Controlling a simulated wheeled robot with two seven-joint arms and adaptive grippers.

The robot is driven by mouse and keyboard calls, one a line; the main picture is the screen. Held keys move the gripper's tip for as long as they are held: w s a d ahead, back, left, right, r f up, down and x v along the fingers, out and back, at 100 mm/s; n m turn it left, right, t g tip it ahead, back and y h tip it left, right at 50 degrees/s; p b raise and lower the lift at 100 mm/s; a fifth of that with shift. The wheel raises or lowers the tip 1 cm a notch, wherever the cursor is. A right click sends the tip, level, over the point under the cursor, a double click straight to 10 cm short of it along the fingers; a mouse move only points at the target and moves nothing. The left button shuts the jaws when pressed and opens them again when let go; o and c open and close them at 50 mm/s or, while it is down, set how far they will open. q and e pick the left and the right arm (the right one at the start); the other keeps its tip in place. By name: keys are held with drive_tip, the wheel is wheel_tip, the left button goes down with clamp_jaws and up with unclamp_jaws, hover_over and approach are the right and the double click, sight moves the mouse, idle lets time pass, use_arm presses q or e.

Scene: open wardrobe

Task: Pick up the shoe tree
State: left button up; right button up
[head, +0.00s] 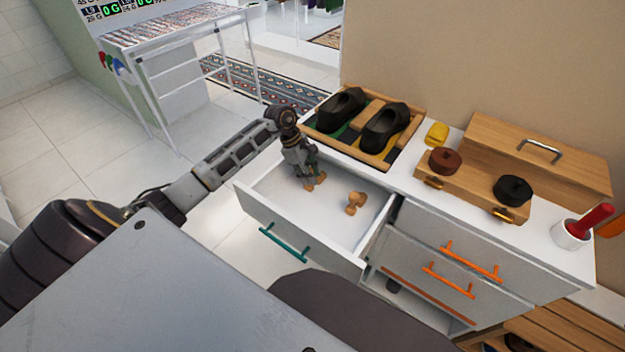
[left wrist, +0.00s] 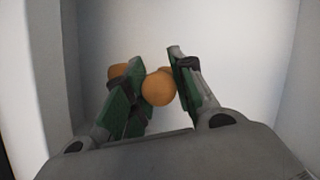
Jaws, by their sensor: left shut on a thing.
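My left gripper (head: 312,178) reaches down into the open white drawer (head: 272,212). It is shut on a light-brown wooden shoe tree (head: 320,180), which shows below the fingers. In the left wrist view, the shoe tree's round end (left wrist: 158,88) sits between the two green-padded fingers of my left gripper (left wrist: 155,80). Part of the shoe tree is hidden behind the left finger. A second wooden shoe tree (head: 356,202) lies on the drawer floor to the right, apart from the gripper. My right gripper is not in view.
Black shoes (head: 385,128) stand in a wooden tray (head: 418,117) on the white cabinet top. A wooden stand (head: 470,185) with round brushes, a yellow item (head: 437,132) and a white cup (head: 572,234) are to the right. The drawer's middle is clear.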

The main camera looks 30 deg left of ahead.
use_arm(q)
drive_tip(key=shift+r, duration=0.1)
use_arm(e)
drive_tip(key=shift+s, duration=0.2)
use_arm(q)
drive_tip(key=shift+r, duration=0.1)
drive_tip(key=shift+r, duration=0.3)
drive_tip(key=shift+s+r, duration=0.1)
drive_tip(key=shift+s+a, duration=0.15)
drive_tip(key=shift+s, duration=0.95)
drive_tip(key=shift+s+a, duration=0.1)
drive_tip(key=shift+s, duration=0.95)
drive_tip(key=shift+s+a, duration=0.1)
drive_tip(key=shift+s, duration=1.65)
wheel_tip(320, 180, up, 14)
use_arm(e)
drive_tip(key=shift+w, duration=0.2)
